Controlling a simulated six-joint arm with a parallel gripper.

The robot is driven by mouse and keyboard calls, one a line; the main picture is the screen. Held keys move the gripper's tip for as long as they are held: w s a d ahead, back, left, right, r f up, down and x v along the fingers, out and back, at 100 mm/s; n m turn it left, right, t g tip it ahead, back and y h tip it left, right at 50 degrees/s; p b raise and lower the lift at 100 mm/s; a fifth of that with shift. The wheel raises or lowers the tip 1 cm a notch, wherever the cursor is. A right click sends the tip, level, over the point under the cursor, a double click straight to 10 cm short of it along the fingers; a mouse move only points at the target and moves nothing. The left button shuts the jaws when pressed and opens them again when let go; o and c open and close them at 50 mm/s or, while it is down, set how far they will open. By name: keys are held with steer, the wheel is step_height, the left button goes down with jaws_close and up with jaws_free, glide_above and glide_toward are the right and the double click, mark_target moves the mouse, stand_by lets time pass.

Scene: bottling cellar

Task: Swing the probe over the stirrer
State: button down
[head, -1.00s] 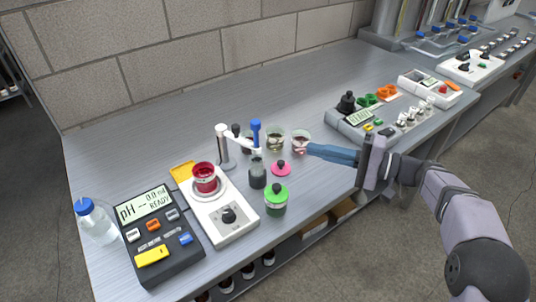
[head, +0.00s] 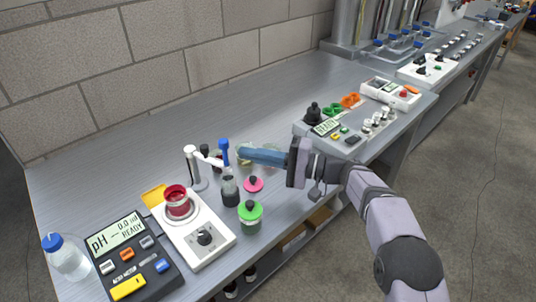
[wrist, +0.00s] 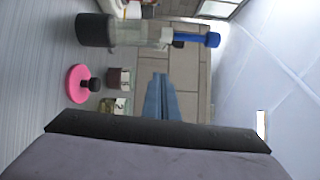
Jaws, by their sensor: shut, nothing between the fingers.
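The probe (head: 225,152) has a blue cap and stands upright in a dark-based clear holder (head: 230,192). A white arm (head: 207,159) joins it to a pale post (head: 191,165). The stirrer (head: 202,236) is white with a black knob, to the left and nearer. A beaker of red liquid (head: 178,203) stands on it. My gripper (head: 240,153) is shut and empty, its blue fingers just right of the probe's cap. In the wrist view, the fingers (wrist: 160,92) point toward the probe's side, with the blue cap (wrist: 212,40) off to one side. Contact cannot be told.
A pH meter (head: 127,255) and a blue-capped bottle (head: 66,257) stand at the left. Beakers behind are partly hidden. The bench's back left is clear.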

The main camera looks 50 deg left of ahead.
mark_target(228, 169)
steer(key=shift+s+a+r+p, duration=0.15)
steer(key=shift+s+p, duration=0.2)
steer(key=shift+s, duration=0.9)
steer(key=shift+s+a+p, duration=0.15)
steer(key=shift+s+p, duration=0.2)
steer(key=shift+s, duration=0.85)
steer(key=shift+s, duration=0.1)
steer(key=s+b, duration=0.1)
steer(key=d+b, duration=0.1)
steer(key=b, duration=0.1)
steer(key=shift+s+f, duration=0.25)
steer(key=shift+s, duration=0.1)
steer(key=shift+s+d+r+b, duration=0.2)
steer(key=shift+s+b, duration=0.4)
steer(key=shift+b, duration=0.3)
steer(key=shift+w, duration=0.1)
